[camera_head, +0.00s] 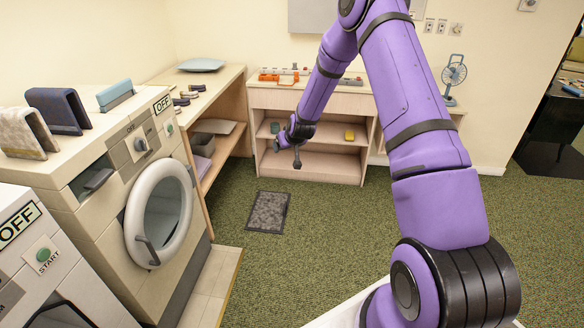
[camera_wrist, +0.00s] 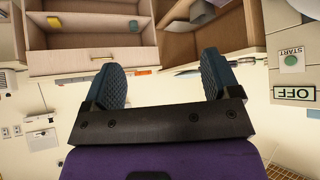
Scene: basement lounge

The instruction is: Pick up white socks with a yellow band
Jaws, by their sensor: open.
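I cannot make out white socks with a yellow band for certain in either view. Several small dark and pale bundles (camera_head: 188,95) lie on the wooden counter (camera_head: 220,78) beside the washing machine; they are too small to identify. My gripper (camera_head: 297,160) hangs in front of the low shelf unit, well to the right of these bundles. In the wrist view my gripper (camera_wrist: 162,84) shows two blue ridged finger pads wide apart, with nothing between them.
A washing machine (camera_head: 120,165) stands at the left with a grey-beige cloth (camera_head: 25,132), a dark blue cloth (camera_head: 58,110) and a light blue cloth (camera_head: 115,94) on top. The shelf unit (camera_head: 315,100) is at the back. A dark mat (camera_head: 268,212) lies on open green carpet.

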